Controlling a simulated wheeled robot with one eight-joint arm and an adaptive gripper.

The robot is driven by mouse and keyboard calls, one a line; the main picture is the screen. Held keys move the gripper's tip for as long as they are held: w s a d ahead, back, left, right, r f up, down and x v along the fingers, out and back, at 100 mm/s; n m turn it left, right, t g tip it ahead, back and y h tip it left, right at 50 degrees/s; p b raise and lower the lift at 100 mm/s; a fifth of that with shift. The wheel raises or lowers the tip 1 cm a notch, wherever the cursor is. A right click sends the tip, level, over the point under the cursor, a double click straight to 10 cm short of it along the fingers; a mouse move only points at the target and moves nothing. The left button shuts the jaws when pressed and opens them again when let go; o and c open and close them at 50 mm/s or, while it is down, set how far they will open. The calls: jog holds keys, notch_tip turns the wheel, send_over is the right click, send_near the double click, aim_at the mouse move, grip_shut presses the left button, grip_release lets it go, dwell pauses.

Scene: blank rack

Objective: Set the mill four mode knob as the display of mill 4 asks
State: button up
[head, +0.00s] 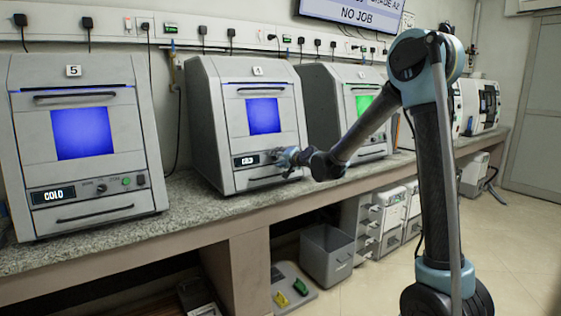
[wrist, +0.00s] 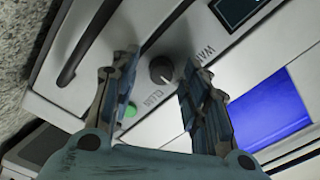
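Mill 4 (head: 215,95) is the second grey machine from the left in the head view; its number tag is too small to read surely. Its display (head: 246,160) is lit, with small text that may read COLD. My gripper (head: 284,157) is at its control panel and hides the knob there. In the wrist view the dark round mode knob (wrist: 160,69) lies between the two fingers of my open gripper (wrist: 160,58), with a visible gap on each side. The display's corner (wrist: 238,10) shows no readable text.
Mill 5 (head: 80,130) stands left, its display reading COLD. Another machine with a green window (head: 365,104) stands right. All sit on a granite bench (head: 185,205). A green button (wrist: 130,110) is close to one finger. A bar handle (wrist: 82,45) crosses the panel.

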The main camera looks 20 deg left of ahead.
grip_shut()
jog(key=shift+d, duration=0.15)
jog(key=shift+n, duration=0.3)
jog(key=n, duration=1.1)
jog(key=shift+n, duration=0.4)
jog(key=shift+o, duration=0.9)
grip_release()
jog(key=shift+w, duration=0.1)
